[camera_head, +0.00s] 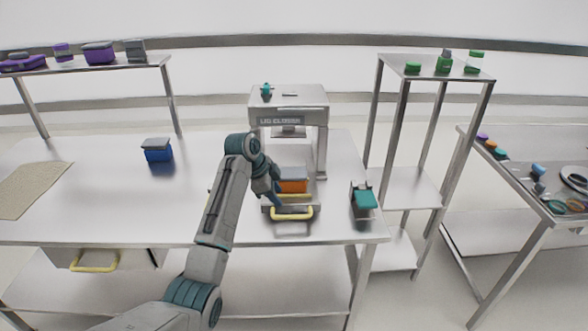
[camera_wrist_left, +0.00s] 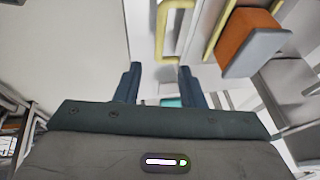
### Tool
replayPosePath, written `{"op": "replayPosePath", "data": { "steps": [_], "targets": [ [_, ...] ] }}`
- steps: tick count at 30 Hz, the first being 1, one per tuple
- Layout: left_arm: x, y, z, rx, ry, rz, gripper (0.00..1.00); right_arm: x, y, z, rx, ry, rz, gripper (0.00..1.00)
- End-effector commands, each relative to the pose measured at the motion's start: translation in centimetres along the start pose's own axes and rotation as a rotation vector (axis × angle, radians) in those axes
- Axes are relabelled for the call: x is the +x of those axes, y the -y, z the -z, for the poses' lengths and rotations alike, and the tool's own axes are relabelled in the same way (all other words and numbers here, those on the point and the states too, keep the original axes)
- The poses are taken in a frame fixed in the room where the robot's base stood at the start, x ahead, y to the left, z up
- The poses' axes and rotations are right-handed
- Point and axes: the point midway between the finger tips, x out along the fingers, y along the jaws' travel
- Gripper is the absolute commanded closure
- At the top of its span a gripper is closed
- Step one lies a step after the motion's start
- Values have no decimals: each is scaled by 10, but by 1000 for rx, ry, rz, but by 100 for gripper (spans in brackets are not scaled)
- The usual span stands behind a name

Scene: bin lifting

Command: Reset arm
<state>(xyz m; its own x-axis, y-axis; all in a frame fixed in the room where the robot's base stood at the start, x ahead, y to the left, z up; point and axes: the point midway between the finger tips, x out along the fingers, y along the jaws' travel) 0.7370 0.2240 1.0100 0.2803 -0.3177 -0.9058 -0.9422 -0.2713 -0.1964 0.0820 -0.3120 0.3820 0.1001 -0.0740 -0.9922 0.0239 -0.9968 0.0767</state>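My left arm reaches in from the bottom of the head view, and its gripper (camera_head: 276,198) is just left of the lid closer's front. In the left wrist view the gripper's two dark blue fingers (camera_wrist_left: 160,70) stand apart with nothing held between them. A yellow handle (camera_wrist_left: 176,30) shows beyond the fingertips, and I cannot tell whether they touch it. In the head view the yellow handle (camera_head: 291,213) is at the front of the lid closer (camera_head: 290,106). An orange bin (camera_head: 292,186) sits inside the machine. My right gripper is not in view.
A blue bin (camera_head: 158,155) stands on the table's left, and a teal and grey object (camera_head: 364,198) is near its right edge. Shelves with purple bins (camera_head: 98,53) and green containers (camera_head: 444,62) flank the table. The table between blue bin and arm is clear.

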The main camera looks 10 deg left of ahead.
Motion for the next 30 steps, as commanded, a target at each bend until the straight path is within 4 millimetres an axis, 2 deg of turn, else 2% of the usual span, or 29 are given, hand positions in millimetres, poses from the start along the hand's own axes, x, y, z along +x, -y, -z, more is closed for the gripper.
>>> {"op": "replayPosePath", "data": {
  "steps": [4,8,13,19,23,27,30],
  "targets": [
    [7,-8,-6,-23,8,-1,64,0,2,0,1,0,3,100],
    [28,-40,-28,-112,40,8,64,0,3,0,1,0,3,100],
    [58,-112,-70,-304,103,44,64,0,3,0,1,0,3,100],
    [71,-203,-113,-531,165,102,64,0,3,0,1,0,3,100],
    [66,-263,-136,-673,199,146,64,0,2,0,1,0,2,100],
    [51,-325,-154,-820,225,198,64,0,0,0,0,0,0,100],
    [37,-358,-162,-905,235,232,64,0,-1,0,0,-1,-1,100]
  ]
}}
